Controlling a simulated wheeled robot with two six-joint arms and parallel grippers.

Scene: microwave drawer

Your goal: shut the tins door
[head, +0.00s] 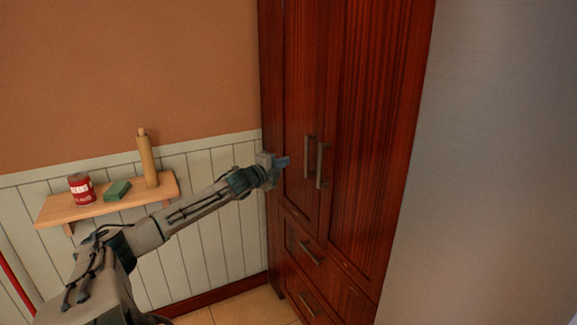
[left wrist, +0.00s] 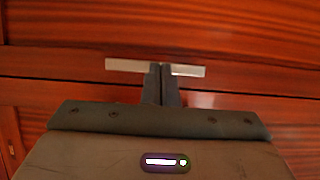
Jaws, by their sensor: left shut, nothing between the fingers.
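A tall dark red wooden cabinet stands in the head view, with a left door (head: 300,85) and a right door (head: 365,110). Both doors look flush or nearly so; I cannot tell which one is the tins door. Upright grey handles, the left handle (head: 309,157) and the right handle (head: 321,165), sit close together at the middle. My left gripper (head: 283,162) is in front of the left door, left of the handles. In the left wrist view my left gripper (left wrist: 162,72) is shut and empty, with a grey handle (left wrist: 187,70) behind its tips; contact is unclear. My right gripper is not in view.
Drawers with a handle (head: 310,252) lie below the doors. A wall shelf (head: 110,203) at left holds a red tin (head: 81,190), a green block (head: 117,191) and a rolling pin (head: 147,160). A large grey surface (head: 500,170) fills the right side.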

